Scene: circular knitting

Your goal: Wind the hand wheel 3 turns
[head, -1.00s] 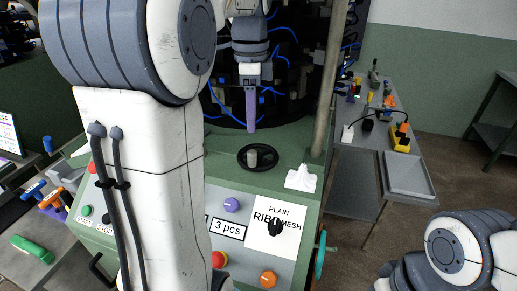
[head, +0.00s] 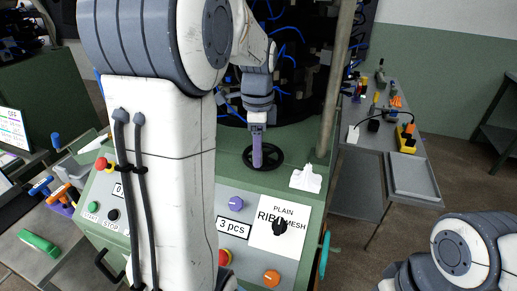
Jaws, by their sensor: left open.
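The black hand wheel (head: 275,164) lies flat on the green top of the machine, near the middle of the head view. My left gripper (head: 257,163) points down over it, and its purple fingers cover the wheel's centre-left part. The grey knob of the wheel is hidden behind the fingers. The left gripper is open; whether the fingers touch the knob or stand around it, I cannot tell. My right gripper is out of view; only part of my right arm shows at the lower right.
A white cloth-like piece (head: 306,179) lies right of the wheel. A grey post (head: 336,85) stands behind it. A teal part (head: 324,254) sticks out at the machine's right side.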

